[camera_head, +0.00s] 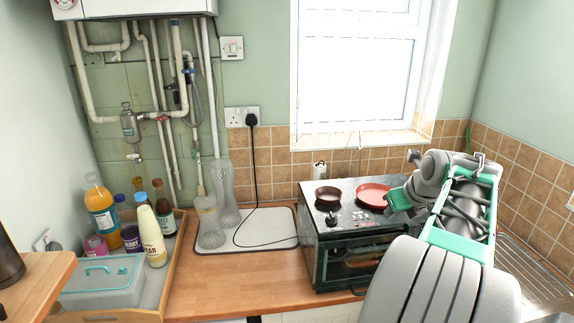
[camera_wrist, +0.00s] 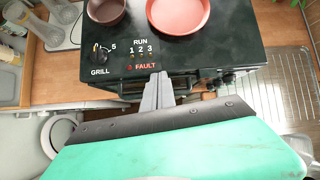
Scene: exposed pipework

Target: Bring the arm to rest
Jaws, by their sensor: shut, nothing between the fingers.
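My gripper (camera_wrist: 157,88) is shut and empty; its grey fingers meet in the middle of the wrist view. They show in front of the small black oven (camera_wrist: 200,52), over its front edge below the FAULT label. In the head view my arm is on the right, and its green and grey end covers part of the right side of the oven (camera_head: 330,232). The fingertips cannot be made out clearly there. A small dark red pot (camera_head: 327,196) and a red pan (camera_head: 372,195) sit on the oven top.
A wooden tray (camera_head: 174,262) with bottles and a lidded box (camera_head: 102,281) stands at the left. Glass vessels (camera_head: 208,226) stand on a white mat (camera_head: 268,227) beside the oven. White pipes (camera_head: 169,100) run down the wall. A ribbed metal drainer (camera_head: 530,270) lies at the right.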

